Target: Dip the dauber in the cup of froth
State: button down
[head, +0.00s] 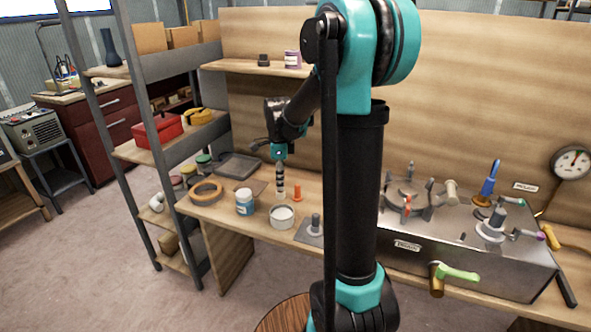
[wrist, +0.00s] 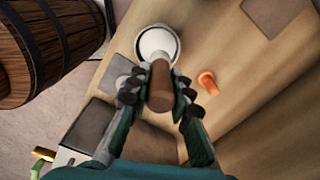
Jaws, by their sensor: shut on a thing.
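My gripper (wrist: 157,97) is shut on the dauber, whose brown round handle (wrist: 161,84) shows between the two fingers in the wrist view. In the head view my gripper (head: 280,178) points straight down over the bench, and the dauber is too small there to make out clearly. The cup of froth (head: 282,217) stands upright on the bench, a round cup with a pale inside. In the wrist view the cup (wrist: 158,43) lies just beyond the handle, partly covered by it. The dauber's lower end is hidden, and I cannot tell how high it is above the bench.
A blue-and-white jar (head: 244,202) and a tape ring (head: 206,191) stand left of the cup. An orange peg (head: 297,193) and a plate with a post (head: 309,233) are close by. A metal unit (head: 465,250) fills the right. A wooden barrel (wrist: 45,50) stands off the bench.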

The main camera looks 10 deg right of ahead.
aim_at(282, 199)
jog(key=shift+s+f, duration=0.25)
jog(key=shift+f, duration=2.85)
jog(key=shift+f, duration=0.6)
jog(key=shift+r, duration=3.55)
jog(key=shift+s, duration=0.1)
